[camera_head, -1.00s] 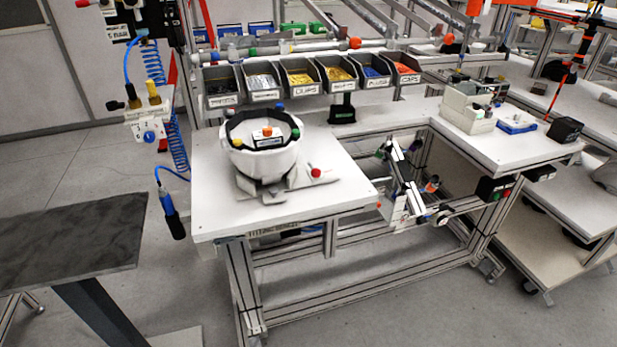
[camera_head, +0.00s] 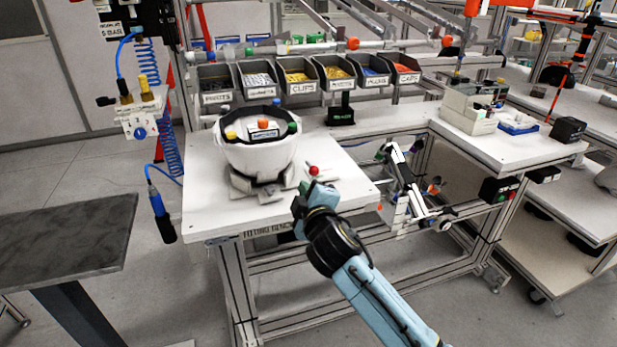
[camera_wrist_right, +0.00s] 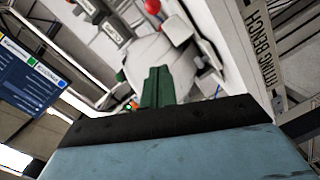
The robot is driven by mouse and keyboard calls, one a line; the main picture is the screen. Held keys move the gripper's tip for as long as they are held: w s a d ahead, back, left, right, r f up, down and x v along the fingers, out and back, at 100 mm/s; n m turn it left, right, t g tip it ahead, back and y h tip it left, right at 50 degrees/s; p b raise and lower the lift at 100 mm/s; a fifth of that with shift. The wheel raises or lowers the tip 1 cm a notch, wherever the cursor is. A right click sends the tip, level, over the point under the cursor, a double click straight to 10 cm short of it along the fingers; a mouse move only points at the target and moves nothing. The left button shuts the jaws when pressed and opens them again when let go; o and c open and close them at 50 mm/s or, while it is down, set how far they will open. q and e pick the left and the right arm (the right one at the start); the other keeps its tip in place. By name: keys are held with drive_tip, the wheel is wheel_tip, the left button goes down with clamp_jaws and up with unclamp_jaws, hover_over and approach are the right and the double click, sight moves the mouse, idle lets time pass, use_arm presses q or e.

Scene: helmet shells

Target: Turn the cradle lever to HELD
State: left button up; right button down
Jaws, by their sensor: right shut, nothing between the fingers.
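My left gripper is not in view.
A row of labelled parts bins (camera_head: 299,76) stands behind the shell. A blue hand tool (camera_head: 160,213) hangs at the bench's left. A dark-topped table (camera_head: 65,245) is at the left. The bench top (camera_head: 212,215) is bare at its front left.

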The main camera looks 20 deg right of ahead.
drive_tip(key=shift+w, duration=0.1)
drive_tip(key=b, duration=0.2)
approach(311, 166)
drive_tip(key=w+a, duration=0.1)
drive_tip(key=w+a+r, duration=0.1)
drive_tip(key=a, duration=0.1)
drive_tip(key=w+a+r, duration=0.1)
drive_tip(key=a, duration=0.1)
drive_tip(key=shift+a+r, duration=0.1)
drive_tip(key=shift+a, duration=0.1)
drive_tip(key=shift+w+d+f, duration=0.35)
drive_tip(key=shift+d, duration=0.25)
drive_tip(key=shift+w+d+f, duration=0.3)
drive_tip(key=shift+d, duration=0.35)
drive_tip(key=shift+w+d+f, duration=0.1)
drive_tip(key=shift+d+f, duration=0.15)
drive_tip(key=shift+d, duration=0.25)
drive_tip(key=shift+d, duration=0.1)
